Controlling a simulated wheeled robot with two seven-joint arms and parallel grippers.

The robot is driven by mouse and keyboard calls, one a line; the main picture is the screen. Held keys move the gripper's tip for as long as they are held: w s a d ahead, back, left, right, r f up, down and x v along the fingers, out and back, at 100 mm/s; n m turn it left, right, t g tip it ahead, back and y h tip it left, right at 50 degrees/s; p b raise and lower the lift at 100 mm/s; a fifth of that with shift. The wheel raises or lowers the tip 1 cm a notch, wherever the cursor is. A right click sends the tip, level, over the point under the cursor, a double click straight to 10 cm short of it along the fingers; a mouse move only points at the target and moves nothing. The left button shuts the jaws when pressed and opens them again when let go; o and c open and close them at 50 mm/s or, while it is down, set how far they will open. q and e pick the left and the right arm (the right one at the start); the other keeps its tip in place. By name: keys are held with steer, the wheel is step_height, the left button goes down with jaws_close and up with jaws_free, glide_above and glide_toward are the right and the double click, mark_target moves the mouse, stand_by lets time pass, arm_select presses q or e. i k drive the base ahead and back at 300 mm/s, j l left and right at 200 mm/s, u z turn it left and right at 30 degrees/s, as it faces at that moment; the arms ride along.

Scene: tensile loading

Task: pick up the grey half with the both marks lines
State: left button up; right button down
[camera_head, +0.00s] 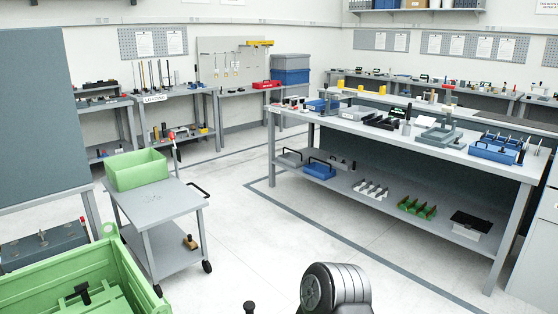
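I cannot pick out a grey half with both mark lines at this distance. Some small, faint grey pieces (153,197) lie on the top of the grey cart (180,205), in front of a green bin (137,170). They are too small to tell their shape or any marks. Neither of my grippers can be made out in the head view.
A large green crate (45,270) stands at the lower left, close to the cart. A long grey workbench (400,140) with tools and trays stands at the right. More benches line the back wall. The floor (245,240) between cart and workbench is clear.

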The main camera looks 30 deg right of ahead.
mark_target(377, 119)
steer(key=l+z, duration=0.1)
steer(key=z, duration=0.25)
steer(key=i+l+z, duration=0.1)
steer(key=z, duration=0.25)
steer(key=i+l+z, duration=0.25)
steer(key=i, duration=0.25)
steer(key=i+l+z, duration=0.25)
steer(key=i, duration=0.25)
steer(key=i+l+z, duration=0.1)
steer(key=i+z, duration=0.15)
steer(key=i, duration=0.25)
steer(key=i+l, duration=0.1)
steer(key=i, duration=0.8)
steer(key=i+l, duration=0.15)
steer(key=i, duration=0.75)
steer(key=l+z, duration=0.05)
